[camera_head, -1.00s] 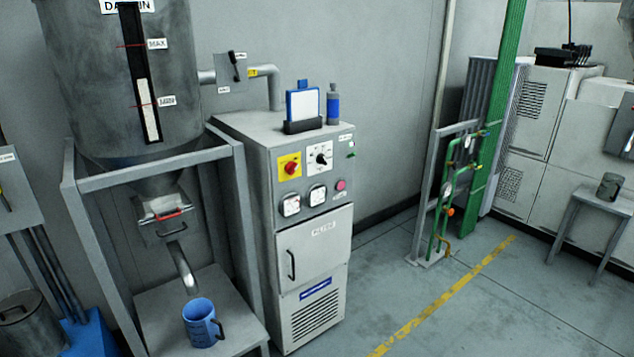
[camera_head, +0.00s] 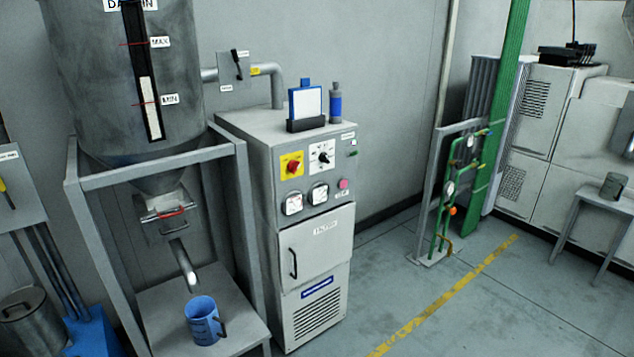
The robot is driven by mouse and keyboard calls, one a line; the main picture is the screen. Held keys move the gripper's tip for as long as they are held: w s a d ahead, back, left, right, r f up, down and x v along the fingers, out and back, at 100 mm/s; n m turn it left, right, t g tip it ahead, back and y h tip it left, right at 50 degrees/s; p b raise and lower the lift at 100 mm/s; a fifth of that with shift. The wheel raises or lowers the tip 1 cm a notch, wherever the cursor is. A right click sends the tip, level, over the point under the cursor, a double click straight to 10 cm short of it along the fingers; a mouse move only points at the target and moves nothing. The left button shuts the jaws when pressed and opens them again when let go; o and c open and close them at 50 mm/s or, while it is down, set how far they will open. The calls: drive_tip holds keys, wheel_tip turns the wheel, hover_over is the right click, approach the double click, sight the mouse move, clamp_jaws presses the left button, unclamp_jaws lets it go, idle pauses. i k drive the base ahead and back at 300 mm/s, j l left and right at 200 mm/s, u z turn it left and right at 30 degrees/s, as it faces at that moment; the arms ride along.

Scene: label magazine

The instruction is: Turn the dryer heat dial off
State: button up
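The dryer cabinet (camera_head: 262,190) is a grey box with a sloped control panel (camera_head: 327,178) on its upper front. A black dial (camera_head: 323,157) with a light pointer sits on a white plate at the panel's top middle. I take it for the heat dial; its markings are too small to read. To its left is a red rotary switch (camera_head: 292,166) on a yellow plate. A small green lamp (camera_head: 353,153) is at the upper right. My gripper is not in view.
A large hopper (camera_head: 170,80) on a grey frame stands left of the cabinet, with a blue mug (camera_head: 202,320) on its low shelf. A clipboard holder and a bottle (camera_head: 335,103) stand on the cabinet top. The floor (camera_head: 400,300) right of the cabinet is clear.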

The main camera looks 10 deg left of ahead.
sight(324, 157)
drive_tip(key=i, duration=0.95)
drive_tip(key=i+j, duration=0.1)
drive_tip(key=i, duration=0.8)
drive_tip(key=l+z, duration=0.05)
